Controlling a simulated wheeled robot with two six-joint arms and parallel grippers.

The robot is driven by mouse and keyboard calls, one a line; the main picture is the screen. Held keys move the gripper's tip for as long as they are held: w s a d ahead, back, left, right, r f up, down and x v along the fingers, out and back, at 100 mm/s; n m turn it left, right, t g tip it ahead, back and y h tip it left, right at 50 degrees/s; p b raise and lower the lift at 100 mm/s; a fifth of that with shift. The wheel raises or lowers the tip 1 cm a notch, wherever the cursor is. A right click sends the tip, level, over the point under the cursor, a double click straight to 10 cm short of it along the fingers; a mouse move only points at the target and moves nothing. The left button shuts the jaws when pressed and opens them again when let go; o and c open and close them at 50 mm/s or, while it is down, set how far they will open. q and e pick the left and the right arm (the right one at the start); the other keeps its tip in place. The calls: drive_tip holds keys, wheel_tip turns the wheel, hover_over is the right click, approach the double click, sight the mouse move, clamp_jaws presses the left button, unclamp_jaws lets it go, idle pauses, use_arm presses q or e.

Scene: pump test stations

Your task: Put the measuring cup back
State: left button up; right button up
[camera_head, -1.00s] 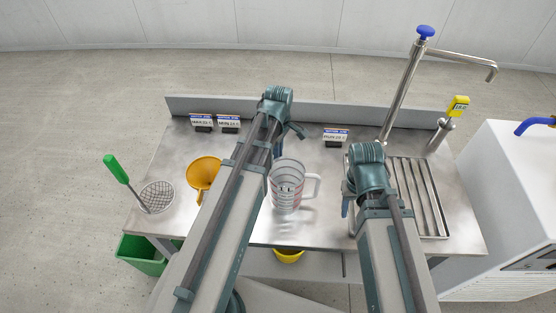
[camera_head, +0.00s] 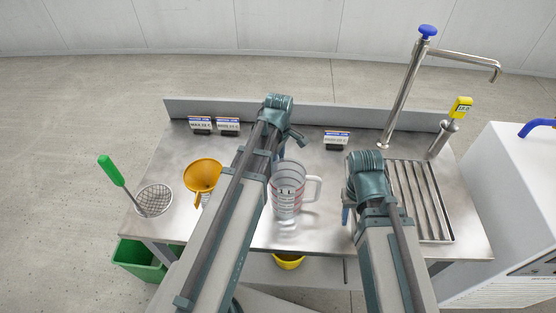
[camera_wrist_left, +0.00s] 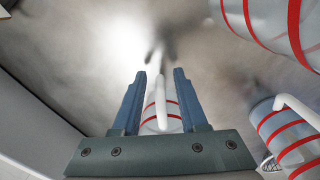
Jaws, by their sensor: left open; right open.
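The clear measuring cup (camera_head: 287,203), with red markings and a handle on its right, stands upright on the steel worktop, just right of my left arm. My left gripper points down beside it and is mostly hidden by its own arm. In the left wrist view my left gripper (camera_wrist_left: 160,73) is open, with a white handle (camera_wrist_left: 161,105) and a red-banded clear body between its fingers. More red-banded clear shapes fill the right of that view; I cannot tell whether they are separate cups. My right gripper (camera_head: 346,213) is right of the cup's handle, its fingers mostly hidden.
An orange funnel (camera_head: 202,176) and a green-handled strainer (camera_head: 154,201) lie at the left of the worktop (camera_head: 166,227). Small label stands (camera_head: 336,139) line the back. A slatted drain (camera_head: 420,200) and tall tap (camera_head: 403,92) are right. A green bin (camera_head: 136,260) stands below left.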

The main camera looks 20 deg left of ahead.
use_arm(q)
drive_tip(key=shift+r, duration=0.15)
use_arm(e)
drive_tip(key=shift+r, duration=0.15)
use_arm(q)
wheel_tip(320, 180, up, 12)
drive_tip(key=p, duration=1.2)
use_arm(e)
wheel_tip(320, 180, up, 12)
use_arm(q)
drive_tip(key=shift+s, duration=0.1)
use_arm(e)
drive_tip(key=shift+s, duration=0.1)
